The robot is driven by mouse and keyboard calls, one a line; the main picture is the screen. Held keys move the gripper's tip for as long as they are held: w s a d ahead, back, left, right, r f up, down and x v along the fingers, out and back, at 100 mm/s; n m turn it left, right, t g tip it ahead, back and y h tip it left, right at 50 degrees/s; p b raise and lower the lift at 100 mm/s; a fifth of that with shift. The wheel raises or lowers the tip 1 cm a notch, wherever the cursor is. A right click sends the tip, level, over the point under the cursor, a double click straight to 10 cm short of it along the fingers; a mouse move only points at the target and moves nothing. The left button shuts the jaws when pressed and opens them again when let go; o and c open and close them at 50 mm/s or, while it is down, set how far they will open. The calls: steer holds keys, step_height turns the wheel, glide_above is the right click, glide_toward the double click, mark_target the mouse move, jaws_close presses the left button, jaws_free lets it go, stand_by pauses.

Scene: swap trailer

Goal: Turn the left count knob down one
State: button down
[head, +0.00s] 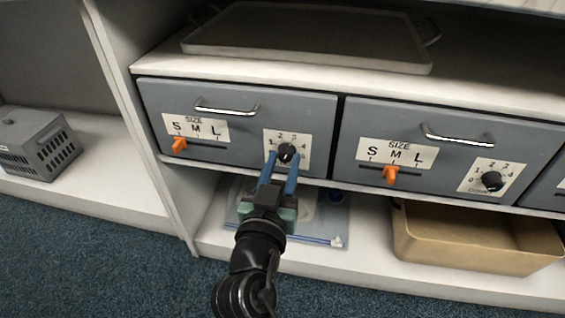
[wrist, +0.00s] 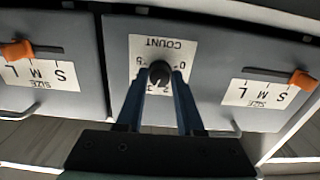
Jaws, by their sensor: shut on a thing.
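The left count knob (head: 287,152) is a dark round knob on a white number plate on the left drawer (head: 240,105). It also shows in the wrist view (wrist: 160,70), where the COUNT label is upside down. My gripper (head: 280,167) has its two blue fingers closed about the knob, one on each side. It also shows in the wrist view (wrist: 160,82). A light pointer mark on the knob faces toward the numbers 2 and 3, but I cannot tell exactly which. The fingers hide part of the dial.
The left drawer has a metal handle (head: 227,108) and an orange size slider (head: 179,145) at S. The right drawer has its own slider (head: 390,175) and count knob (head: 492,181). A tan bin (head: 475,262) stands below; a grey tray (head: 310,52) lies above.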

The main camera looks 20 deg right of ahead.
steer(key=n+p, duration=0.2)
steer(key=n, duration=0.1)
steer(key=shift+r+n, duration=0.1)
steer(key=shift+n, duration=0.3)
steer(key=shift+n+p, duration=1.45)
steer(key=shift+n, duration=0.85)
steer(key=c, duration=0.5)
jaws_free()
steer(key=shift+c, duration=0.2)
steer(key=p+v, duration=0.1)
steer(key=v, duration=1.2)
steer(key=shift+p, duration=0.4)
